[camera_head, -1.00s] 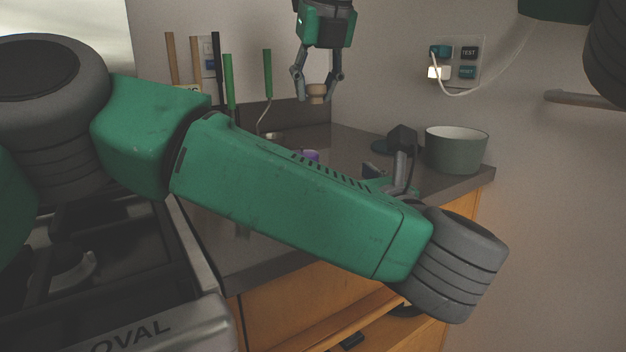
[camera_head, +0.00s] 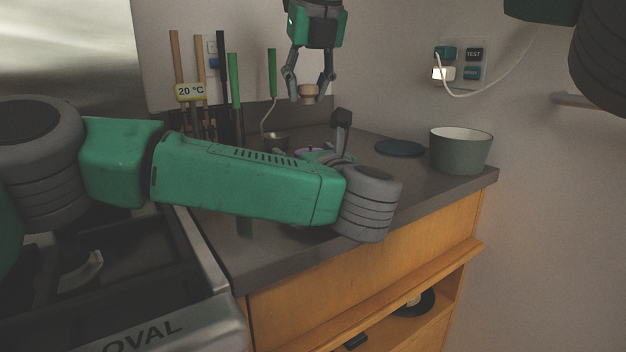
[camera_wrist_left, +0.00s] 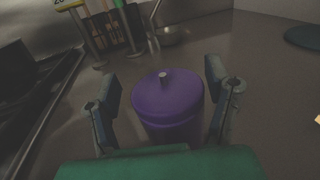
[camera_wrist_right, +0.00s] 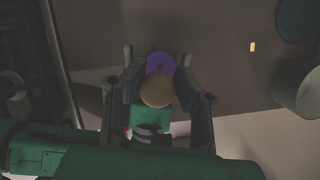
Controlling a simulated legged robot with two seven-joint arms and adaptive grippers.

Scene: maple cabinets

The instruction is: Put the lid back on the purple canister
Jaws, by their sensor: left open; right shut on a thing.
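The purple canister (camera_wrist_left: 170,110) stands upright on the counter in the left wrist view; a small pale pin sticks up from its purple top. In the head view my left arm hides most of it. My left gripper (camera_wrist_left: 162,82) is open, a finger on each side of the canister. My right gripper (camera_head: 310,93) points down, shut on a small tan round piece (camera_head: 309,95), held in the air above the counter. In the right wrist view the tan piece (camera_wrist_right: 156,90) overlaps the purple canister (camera_wrist_right: 160,64). I cannot tell whether the tan piece is the lid.
A grey-green pot (camera_head: 461,150) and a flat dark teal disc (camera_head: 400,148) stand at the right of the counter. Utensils (camera_head: 235,95) and a 20 °C sign (camera_head: 190,92) are at the back left. The stove (camera_head: 110,290) is at the left. A white cord hangs from the wall outlet.

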